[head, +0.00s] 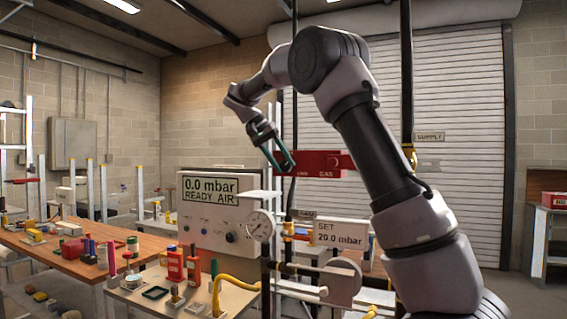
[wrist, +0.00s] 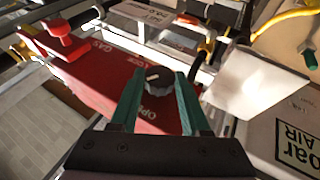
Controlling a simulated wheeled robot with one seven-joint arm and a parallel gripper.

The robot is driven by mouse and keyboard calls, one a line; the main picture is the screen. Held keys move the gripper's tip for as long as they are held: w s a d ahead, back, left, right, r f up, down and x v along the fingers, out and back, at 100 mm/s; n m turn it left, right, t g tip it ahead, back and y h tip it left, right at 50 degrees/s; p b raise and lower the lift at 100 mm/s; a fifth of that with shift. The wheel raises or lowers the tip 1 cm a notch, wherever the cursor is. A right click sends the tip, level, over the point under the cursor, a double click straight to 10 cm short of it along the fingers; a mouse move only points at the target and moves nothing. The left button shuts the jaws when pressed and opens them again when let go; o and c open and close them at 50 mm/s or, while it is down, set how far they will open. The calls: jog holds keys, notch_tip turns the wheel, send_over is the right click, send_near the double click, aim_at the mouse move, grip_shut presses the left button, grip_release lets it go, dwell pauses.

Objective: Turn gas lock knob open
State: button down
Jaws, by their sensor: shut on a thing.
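The gas lock is a red plate marked GAS (head: 318,163) in the middle of the head view. In the wrist view the red plate (wrist: 90,75) runs diagonally, with the words GAS, LOCK and OPEN on it. A dark round knob (wrist: 158,80) with a light pointer mark sits on the plate between LOCK and OPEN. My gripper (wrist: 158,85) has its two green fingers on either side of the knob, shut on it. In the head view my gripper (head: 281,163) is at the left end of the plate, and the knob is hidden there.
A panel reading 0.0 mbar READY AIR (head: 212,190) stands left of the plate. A round gauge (head: 261,226) and a SET 20.0 mbar sign (head: 341,233) are below it. A red T-shaped handle (wrist: 68,38) is at the plate's other end. A workbench (head: 75,262) with several items is at left.

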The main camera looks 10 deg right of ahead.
jog(key=g+h, duration=0.1)
jog(key=n+h, duration=0.1)
jog(key=h, duration=0.1)
jog(key=shift+w+a+f+g, duration=0.2)
jog(key=shift+a+g, duration=0.1)
jog(key=shift+g, duration=0.1)
jog(key=shift+f+n+g+h, duration=0.15)
jog(key=shift+n+g+h, duration=0.4)
jog(key=shift+h, duration=0.75)
jog(key=shift+c, duration=1.9)
grip_release()
